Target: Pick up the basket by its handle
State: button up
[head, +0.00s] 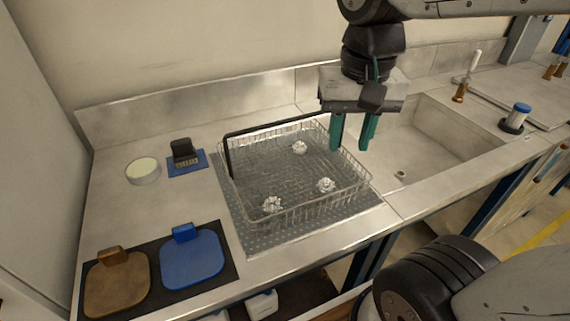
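A wire basket (296,214) stands on a dark perforated mat (258,239) on the metal counter. Its black handle (274,129) runs along the basket's back side, with one leg coming down at the left. Several small crumpled white pieces (326,185) lie in the basket. My gripper (352,148) points down with its two green fingers apart and nothing visible between them. It is in front of the basket's right back corner in the picture. Whether it touches the basket cannot be told.
A sink (440,140) lies to the right of the basket. On the left are a round white dish (143,172), a black item (184,150) on a blue pad, and a brown paddle (117,284) and blue paddle (191,262) on a black mat. A raised back edge runs along the wall.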

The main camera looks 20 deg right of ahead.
jog(key=w+m+g, duration=0.1)
jog(key=w+m, duration=0.3)
jog(key=w, duration=0.2)
jog(key=w+a+m+g, duration=0.1)
jog(key=w+m, duration=0.3)
jog(key=w, duration=0.2)
jog(key=w+a+m, duration=0.1)
jog(key=w+m, duration=0.4)
jog(key=w, duration=0.1)
jog(key=shift+f+g, duration=0.3)
jog(key=shift+g, duration=0.1)
notch_tip(320, 180, down, 8)
jog(key=s, duration=0.1)
jog(key=shift+a+m, duration=0.2)
jog(key=shift+m, duration=0.1)
jog(key=shift+s+r, duration=0.1)
grip_shut()
